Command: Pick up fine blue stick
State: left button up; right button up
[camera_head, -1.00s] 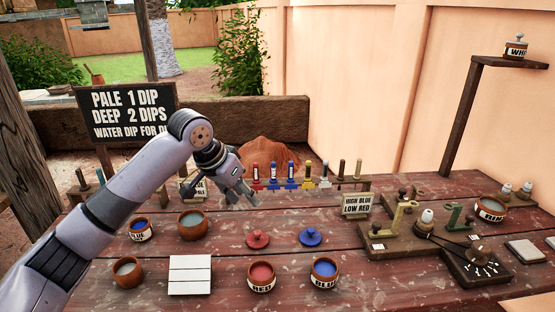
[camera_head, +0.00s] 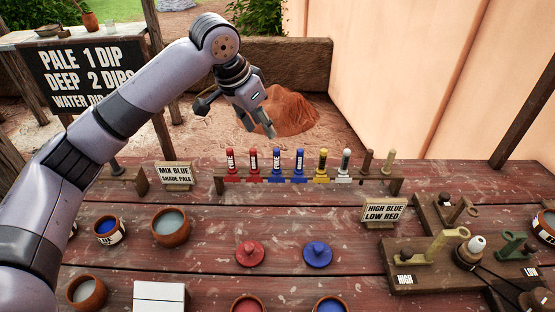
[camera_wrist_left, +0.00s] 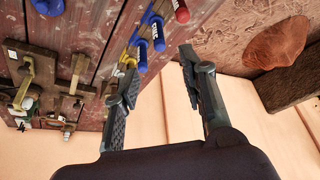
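Two blue sticks stand upright in a wooden rack (camera_head: 210,187) at the back of the table, between red sticks on the left and a yellow stick on the right. One blue stick (camera_head: 277,164) is beside the red ones; the other blue stick (camera_head: 299,164) is beside the yellow one. Their labels are too small to read surely. Both blue sticks show in the left wrist view, one near the red (camera_wrist_left: 158,35) and one near the yellow (camera_wrist_left: 141,58). My left gripper (camera_head: 257,133) is open and empty, above and behind the rack's left half. My right gripper is out of view.
A yellow stick (camera_head: 321,164), a white one (camera_head: 345,165) and two brownish ones share the rack. Red (camera_head: 250,254) and blue (camera_head: 317,254) lids lie in front.

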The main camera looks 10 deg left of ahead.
aim_at(275, 151)
pick_arm(q)
jog(key=x, duration=0.7)
jog(key=shift+w+r, duration=0.1)
jog(key=shift+w, duration=0.05)
jog(key=shift+p+x, duration=0.6)
jog(key=shift+x, duration=2.4)
jog(key=shift+d, duration=0.1)
grip_shut()
